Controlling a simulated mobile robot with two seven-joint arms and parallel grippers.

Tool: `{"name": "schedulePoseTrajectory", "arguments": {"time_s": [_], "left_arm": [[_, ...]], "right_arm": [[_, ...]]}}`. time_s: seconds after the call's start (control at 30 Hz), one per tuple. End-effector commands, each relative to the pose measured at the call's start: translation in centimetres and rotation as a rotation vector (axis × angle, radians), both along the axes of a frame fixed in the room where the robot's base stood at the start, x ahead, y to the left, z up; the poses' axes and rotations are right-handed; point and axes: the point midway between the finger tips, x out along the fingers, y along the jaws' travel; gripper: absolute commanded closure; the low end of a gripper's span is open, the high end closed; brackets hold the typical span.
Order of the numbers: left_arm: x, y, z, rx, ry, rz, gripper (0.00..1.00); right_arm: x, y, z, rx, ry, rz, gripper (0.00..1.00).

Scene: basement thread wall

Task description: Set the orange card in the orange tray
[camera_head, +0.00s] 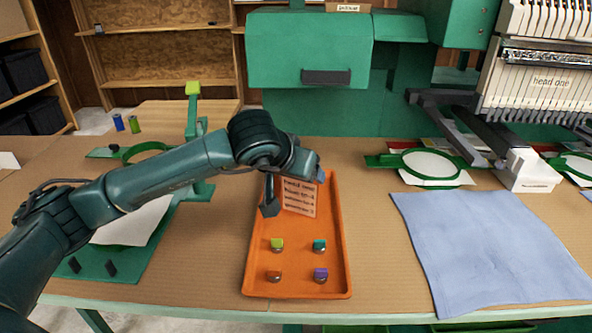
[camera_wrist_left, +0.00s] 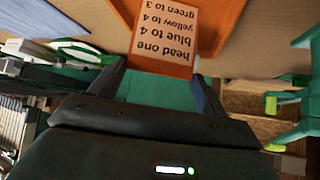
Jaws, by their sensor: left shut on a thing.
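The orange card (camera_head: 299,197) has a pale face with printed lines and stands tilted at the far end of the orange tray (camera_head: 338,262). In the left wrist view the card (camera_wrist_left: 165,32) reads "head one", with colours and numbers below. My left gripper (camera_head: 293,191) is above the tray's far end, shut on the card with a finger at either side. In the wrist view its fingers (camera_wrist_left: 160,84) flank the card's near edge. Whether the card touches the tray floor I cannot tell. My right gripper is not in view.
Several coloured thread spools (camera_head: 277,244) stand in the tray's near half. A blue cloth (camera_head: 490,245) lies to the right, and a green hoop (camera_head: 430,164) behind it. A green stand (camera_head: 193,125) rises at left. Embroidery machine heads (camera_head: 545,75) overhang the back right.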

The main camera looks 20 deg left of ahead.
Motion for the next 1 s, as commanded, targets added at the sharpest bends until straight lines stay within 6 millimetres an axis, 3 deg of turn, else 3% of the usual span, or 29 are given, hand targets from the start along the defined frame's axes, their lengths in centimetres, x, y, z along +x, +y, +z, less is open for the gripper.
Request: {"name": "schedulePoseTrajectory", "arguments": {"time_s": [0.27, 0.3, 0.53, 0.87, 1.0], "left_arm": [[0.0, 0.0, -0.4, 0.001, -0.001, 0.001, 0.60], [0.0, 0.0, -0.2, 0.001, -0.001, 0.001, 0.21], [0.0, 0.0, -0.2, 0.001, -0.001, 0.001, 0.03], [0.0, 0.0, 0.4, 0.000, -0.001, 0.000, 0.03], [-1.4, 0.2, 1.8, 0.001, -0.006, -0.001, 0.03]], "right_arm": [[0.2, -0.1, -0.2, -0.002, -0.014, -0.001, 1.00], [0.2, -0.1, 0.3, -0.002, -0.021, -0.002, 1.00], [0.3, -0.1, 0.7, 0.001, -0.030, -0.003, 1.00], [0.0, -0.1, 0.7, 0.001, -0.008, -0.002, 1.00], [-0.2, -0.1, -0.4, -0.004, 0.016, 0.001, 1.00]]}}
